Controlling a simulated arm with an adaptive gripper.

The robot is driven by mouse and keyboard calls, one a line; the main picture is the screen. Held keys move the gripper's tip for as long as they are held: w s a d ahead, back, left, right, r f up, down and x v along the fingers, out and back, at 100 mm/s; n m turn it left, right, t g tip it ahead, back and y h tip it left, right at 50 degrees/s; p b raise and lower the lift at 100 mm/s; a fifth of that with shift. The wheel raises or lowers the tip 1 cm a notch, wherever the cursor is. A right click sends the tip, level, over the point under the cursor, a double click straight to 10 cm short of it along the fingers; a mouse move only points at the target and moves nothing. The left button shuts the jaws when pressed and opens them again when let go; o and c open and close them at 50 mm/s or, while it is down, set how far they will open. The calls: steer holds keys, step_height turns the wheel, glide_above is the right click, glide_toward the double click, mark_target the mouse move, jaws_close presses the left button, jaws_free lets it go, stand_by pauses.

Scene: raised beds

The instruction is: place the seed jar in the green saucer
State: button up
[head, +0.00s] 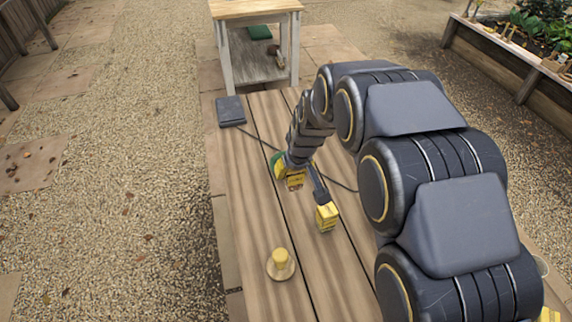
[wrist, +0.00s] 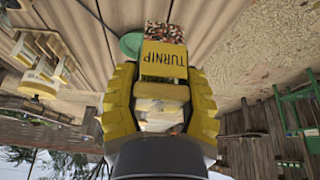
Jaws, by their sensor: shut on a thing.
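The seed jar (wrist: 163,60) has a yellow TURNIP label, a pale lid and mottled seeds at its far end. My gripper (wrist: 161,112) is shut on the jar's lid end, with a yellow finger on each side. In the head view, the jar (head: 295,183) shows beside my gripper (head: 304,191), low over the wooden table. The green saucer (wrist: 131,44) lies just beyond and left of the jar in the wrist view. In the head view, the saucer (head: 276,160) is mostly hidden behind my gripper and the jar. I cannot tell whether the jar touches the table or saucer.
A yellow-topped piece on a round wooden base (head: 281,267) stands at the table's near left. A dark box (head: 230,111) with a cable lies at the far left corner. A small side table (head: 255,9) stands beyond. The left front tabletop is otherwise clear.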

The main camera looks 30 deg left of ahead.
steer(key=w+a+f, duration=0.3)
steer(key=w+a, duration=0.3)
steer(key=w, duration=0.4)
steer(key=shift+f, duration=0.25)
steer(key=w+a+f, duration=0.2)
steer(key=f, duration=0.1)
steer(key=w+a+f, duration=0.1)
steer(key=shift+w+f, duration=0.3)
steer(key=shift+f, duration=0.1)
steer(key=shift+w+a+f, duration=0.2)
steer(key=shift+w+f, duration=0.1)
steer(key=shift+f, duration=0.15)
steer(key=shift+w+a+f, duration=0.15)
steer(key=shift+f, duration=1.6)
